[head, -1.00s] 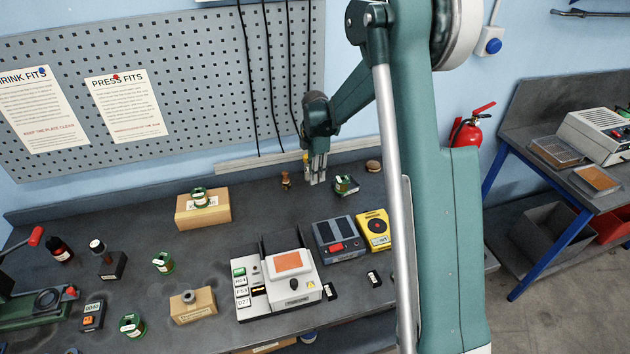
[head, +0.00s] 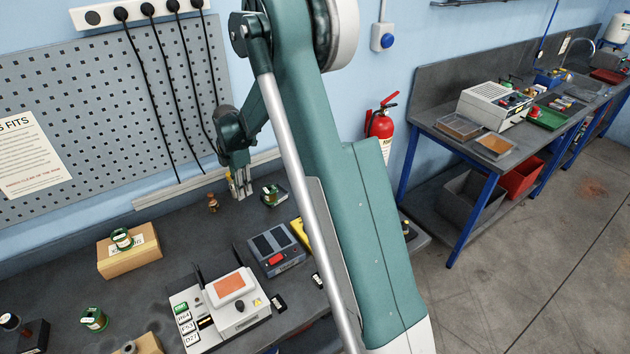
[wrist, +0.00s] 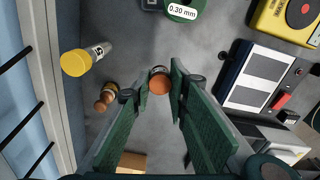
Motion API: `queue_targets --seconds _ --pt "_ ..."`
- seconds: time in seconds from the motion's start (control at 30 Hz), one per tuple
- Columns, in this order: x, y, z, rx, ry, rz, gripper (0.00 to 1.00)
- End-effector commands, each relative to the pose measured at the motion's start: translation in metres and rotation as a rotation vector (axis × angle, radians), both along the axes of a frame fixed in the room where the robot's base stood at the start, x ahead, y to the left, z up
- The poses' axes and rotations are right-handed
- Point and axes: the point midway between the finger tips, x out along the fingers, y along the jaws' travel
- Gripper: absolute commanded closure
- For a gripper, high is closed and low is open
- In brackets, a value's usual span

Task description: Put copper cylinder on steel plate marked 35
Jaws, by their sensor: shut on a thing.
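My gripper (head: 241,184) is low over the back of the near bench, close to the wall. In the wrist view its green fingers (wrist: 159,88) are closed around a small round piece with a copper-coloured end and a pale band, apparently the copper cylinder (wrist: 159,84). In the head view the held piece is too small to make out. I cannot make out a steel plate marked 35 in either view.
A yellow-ended cylinder (wrist: 75,63) and a small brown piece (wrist: 104,98) stand left of the fingers. A green spool (head: 273,195) is close by. A white device (head: 228,308) stands forward. A second bench (head: 440,130) is at right.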

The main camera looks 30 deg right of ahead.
Motion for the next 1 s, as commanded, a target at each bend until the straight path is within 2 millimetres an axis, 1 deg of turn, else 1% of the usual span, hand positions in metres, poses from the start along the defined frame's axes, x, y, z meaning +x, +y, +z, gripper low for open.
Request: queue_targets --seconds 0.17,0.27,0.37,0.77,0.97,1.0 --pt "0.002 -0.016 0.000 0.000 0.000 -0.015 0.99" --pt "0.004 -0.033 0.001 0.000 0.000 -0.029 0.99" --pt "0.006 -0.055 0.001 0.000 0.000 -0.047 0.99" --pt "0.006 -0.163 0.006 0.000 0.000 -0.136 0.99" --pt "-0.001 -0.223 0.009 0.000 0.000 -0.186 0.99" --pt "-0.003 -0.236 0.010 0.000 0.000 -0.197 0.99"
